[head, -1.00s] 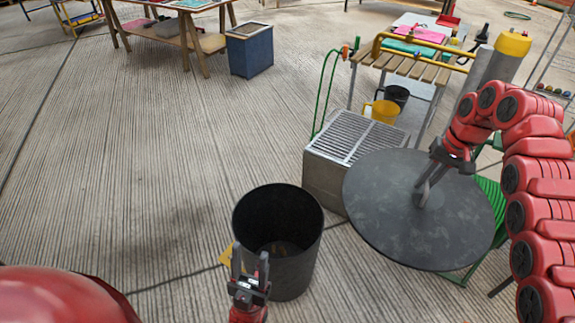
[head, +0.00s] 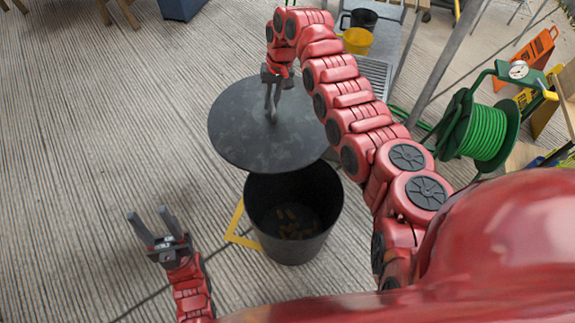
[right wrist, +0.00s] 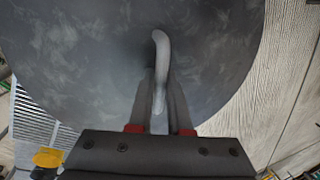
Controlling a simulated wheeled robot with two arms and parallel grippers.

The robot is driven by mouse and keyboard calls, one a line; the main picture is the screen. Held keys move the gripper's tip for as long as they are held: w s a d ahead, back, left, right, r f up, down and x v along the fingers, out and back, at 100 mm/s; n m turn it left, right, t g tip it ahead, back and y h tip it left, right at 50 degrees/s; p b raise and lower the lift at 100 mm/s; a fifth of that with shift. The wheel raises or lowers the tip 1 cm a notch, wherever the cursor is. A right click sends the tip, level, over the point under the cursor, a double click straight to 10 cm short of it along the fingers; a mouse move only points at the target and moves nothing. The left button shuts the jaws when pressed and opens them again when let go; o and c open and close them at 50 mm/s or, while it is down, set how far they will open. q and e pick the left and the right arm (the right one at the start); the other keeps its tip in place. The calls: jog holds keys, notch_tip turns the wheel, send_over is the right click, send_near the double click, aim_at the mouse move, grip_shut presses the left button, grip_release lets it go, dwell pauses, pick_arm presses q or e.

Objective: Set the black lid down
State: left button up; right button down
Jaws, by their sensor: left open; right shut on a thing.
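The black lid (head: 240,130) is a wide dark disc held in the air, beyond the black bin and to its upper left in the head view. My right gripper (head: 272,108) is shut on the lid's handle. In the right wrist view the curved grey handle (right wrist: 160,70) stands between the fingers, and the lid (right wrist: 90,60) fills most of the picture. The black bin (head: 330,215) stands open and upright, with small brown pieces in its bottom. The lid hides part of the bin's far rim. My left gripper (head: 155,222) is open and empty, left of the bin.
A yellow frame piece (head: 236,225) lies against the bin's left side. A metal grille box (head: 376,75), a yellow bucket (head: 357,41) and a green hose reel (head: 485,130) are at the upper right. The ridged floor (head: 110,130) on the left is clear.

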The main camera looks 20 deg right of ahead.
jog(key=s+d+f, duration=0.1)
jog(key=s+f, duration=0.3)
jog(key=f, duration=0.5)
jog(key=s+d+f+b, duration=0.1)
jog(key=s+f, duration=0.3)
jog(key=f, duration=0.5)
jog(key=s+d+f+m, duration=0.1)
jog(key=s+f, duration=0.3)
jog(key=f, duration=0.5)
jog(key=shift+s+d+f, duration=0.35)
jog(key=shift+f+b, duration=0.55)
jog(key=shift+b, duration=0.05)
jog(key=c, duration=0.8)
grip_release()
jog(key=shift+o, duration=0.2)
